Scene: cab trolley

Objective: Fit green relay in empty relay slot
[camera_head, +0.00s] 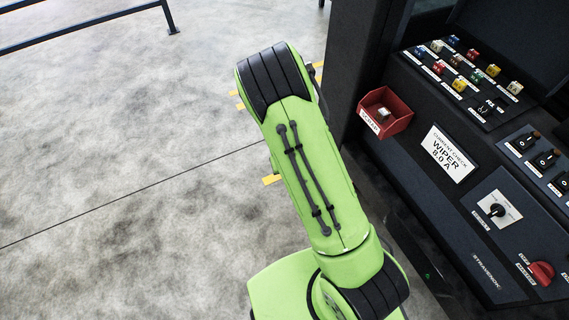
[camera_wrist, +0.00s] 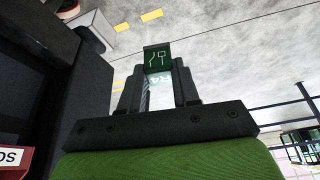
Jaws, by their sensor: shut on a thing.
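My gripper (camera_wrist: 158,85) is shut on the green relay (camera_wrist: 157,59) in the wrist view. The relay shows a white circuit symbol on its dark green face and sits between the fingertips, with bare floor behind it. In the head view my arm hides the gripper and the relay. The relay panel (camera_head: 468,112) stands at the upper right of the head view, with rows of coloured relays in it. A spot near its right front (camera_head: 489,106) shows no coloured relay, only white markings; it looks like the empty slot.
A red scrap bin (camera_head: 399,118) with a small pale block in it hangs at the console's left edge. A white "WIPER 8.0 A" card (camera_head: 449,153), a rotary switch (camera_head: 497,210) and a red knob (camera_head: 542,272) are on the console. Open floor lies to the left.

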